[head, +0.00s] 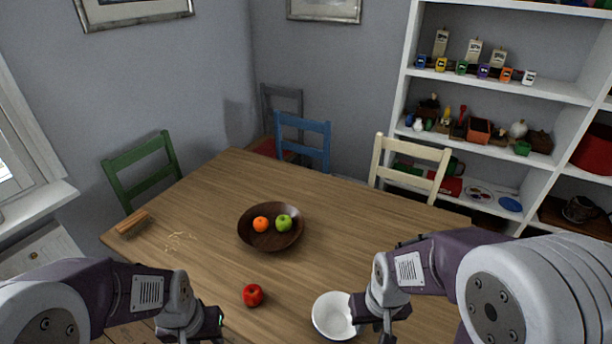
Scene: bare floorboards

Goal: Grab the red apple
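The red apple (253,295) sits on the wooden table (330,205), near its front edge, left of a white bowl. My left gripper (218,340) is at the bottom of the head view, left of and nearer than the apple, and apart from it. Its fingers are mostly cut off by the frame edge. My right gripper (384,340) is at the bottom, at the right side of the white bowl in the picture, covering part of its rim. Its fingertips run out of the frame, and I cannot tell whether it touches the bowl.
The white bowl (331,318) looks empty. A dark wooden bowl (270,243) holds an orange (261,224) and a green apple (284,223). A brush (133,224) and crumbs (176,240) lie at the left. Chairs surround the far sides. The table's right half is clear.

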